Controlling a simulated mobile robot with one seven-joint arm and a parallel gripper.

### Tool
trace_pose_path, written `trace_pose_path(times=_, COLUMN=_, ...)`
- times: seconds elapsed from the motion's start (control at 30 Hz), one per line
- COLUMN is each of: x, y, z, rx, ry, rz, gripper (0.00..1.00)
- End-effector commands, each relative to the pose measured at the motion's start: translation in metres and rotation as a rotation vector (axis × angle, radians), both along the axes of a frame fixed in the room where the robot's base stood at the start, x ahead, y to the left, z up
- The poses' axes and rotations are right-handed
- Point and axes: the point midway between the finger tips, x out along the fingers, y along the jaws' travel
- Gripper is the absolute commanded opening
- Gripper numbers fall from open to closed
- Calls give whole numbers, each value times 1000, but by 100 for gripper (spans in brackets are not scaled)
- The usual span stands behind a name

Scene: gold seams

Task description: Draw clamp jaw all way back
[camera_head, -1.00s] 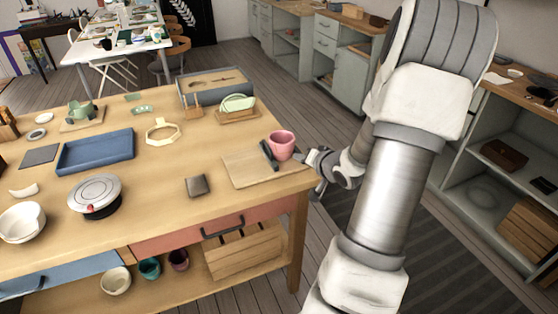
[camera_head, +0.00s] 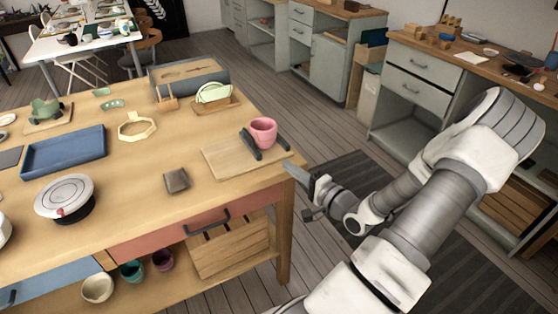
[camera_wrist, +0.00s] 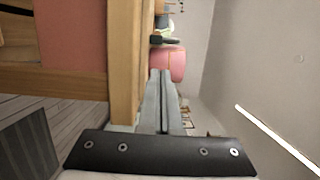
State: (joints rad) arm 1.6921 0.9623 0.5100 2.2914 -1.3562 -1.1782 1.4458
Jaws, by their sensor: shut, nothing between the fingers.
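The clamp has a pale wooden base (camera_head: 225,160) at the right corner of the workbench. A pink cup (camera_head: 263,131) stands on it upright, with one dark jaw (camera_head: 250,144) at its left front and a second dark piece (camera_head: 283,141) at its right. I cannot tell whether either touches the cup. My gripper (camera_head: 290,168) is shut and empty beside the bench's right edge, apart from the clamp. In the wrist view my gripper (camera_wrist: 160,74) points toward the pink cup (camera_wrist: 170,64), with a dark jaw piece (camera_wrist: 163,41) beyond its fingertips.
The workbench (camera_head: 135,190) holds a blue tray (camera_head: 65,152), a round grey-topped device (camera_head: 64,197) and a small brown block (camera_head: 176,180). A shelf unit (camera_head: 415,90) stands at the right. Open floor lies between it and the bench.

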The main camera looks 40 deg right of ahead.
Motion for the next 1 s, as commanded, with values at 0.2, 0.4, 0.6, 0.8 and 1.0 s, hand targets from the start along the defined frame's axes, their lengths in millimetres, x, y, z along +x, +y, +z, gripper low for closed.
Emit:
trace_pose_path(times=0.2, x=39, y=2, z=-2, rx=-3, ry=-1, rz=4, gripper=0)
trace_pose_path(times=0.4, x=73, y=2, z=-2, rx=-3, ry=1, rz=4, gripper=0)
trace_pose_path(times=0.6, x=90, y=2, z=-1, rx=-3, ry=3, rz=1, gripper=0)
trace_pose_path(times=0.8, x=92, y=1, z=0, rx=-2, ry=3, rz=0, gripper=0)
trace_pose_path(times=1.0, x=92, y=2, z=0, rx=-2, ry=3, rz=0, gripper=0)
